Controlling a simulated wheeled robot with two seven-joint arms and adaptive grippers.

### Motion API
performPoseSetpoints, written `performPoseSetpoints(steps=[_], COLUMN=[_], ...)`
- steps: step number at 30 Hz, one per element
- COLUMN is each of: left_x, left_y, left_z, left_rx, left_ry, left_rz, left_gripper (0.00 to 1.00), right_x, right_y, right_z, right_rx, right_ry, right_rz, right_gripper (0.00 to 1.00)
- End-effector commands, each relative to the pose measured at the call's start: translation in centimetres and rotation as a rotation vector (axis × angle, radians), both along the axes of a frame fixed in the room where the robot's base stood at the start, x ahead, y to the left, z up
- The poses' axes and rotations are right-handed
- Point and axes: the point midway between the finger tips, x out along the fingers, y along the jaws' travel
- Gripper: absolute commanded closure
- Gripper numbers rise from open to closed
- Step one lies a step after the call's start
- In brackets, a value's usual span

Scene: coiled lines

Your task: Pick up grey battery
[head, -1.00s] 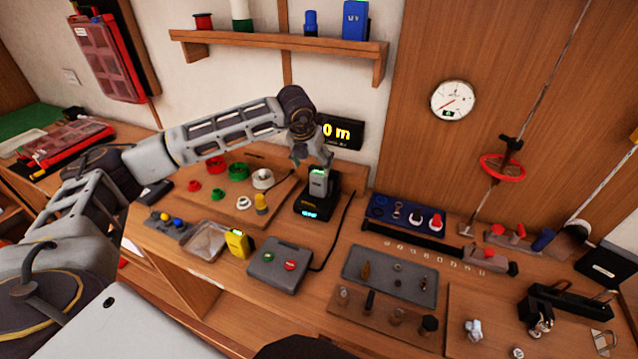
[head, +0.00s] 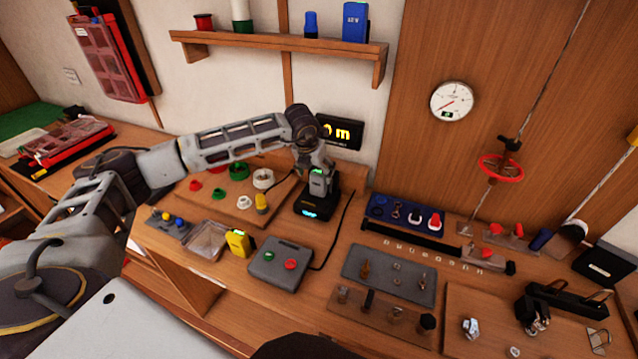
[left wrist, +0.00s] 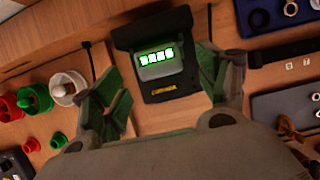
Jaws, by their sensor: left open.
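The grey battery (head: 317,183) stands upright in a black charger (head: 315,208) on the bench, with a green light on its top. In the left wrist view the battery (left wrist: 160,67) shows a lit green display, and the charger (left wrist: 125,35) surrounds it. My left gripper (head: 317,168) is open just above the battery. In the left wrist view one green-padded finger is on each side of the battery, with a clear gap at the left. My right gripper is not in view.
Coloured rings and caps lie left of the charger, including a white ring (head: 262,179). A black cable (head: 340,230) runs right of the charger. A display (head: 340,132) hangs behind.

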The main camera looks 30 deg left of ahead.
Motion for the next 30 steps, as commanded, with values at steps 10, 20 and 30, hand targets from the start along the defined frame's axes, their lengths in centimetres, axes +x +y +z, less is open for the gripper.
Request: performPoseSetpoints(steps=[10,20,30], left_x=[1.5,1.7,1.7], left_y=[0.1,0.1,0.1], left_z=[-2.9,-3.5,-3.5], left_rx=[0.0,-0.001,0.0], left_ry=[0.001,0.0,0.0], left_rz=[0.0,0.0,0.001], left_gripper=[0.26,0.26,0.37], right_x=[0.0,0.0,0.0], right_y=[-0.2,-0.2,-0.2], right_z=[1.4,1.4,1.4], right_rx=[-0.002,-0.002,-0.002], right_ry=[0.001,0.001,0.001], right_rz=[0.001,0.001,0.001], right_gripper=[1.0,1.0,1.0])
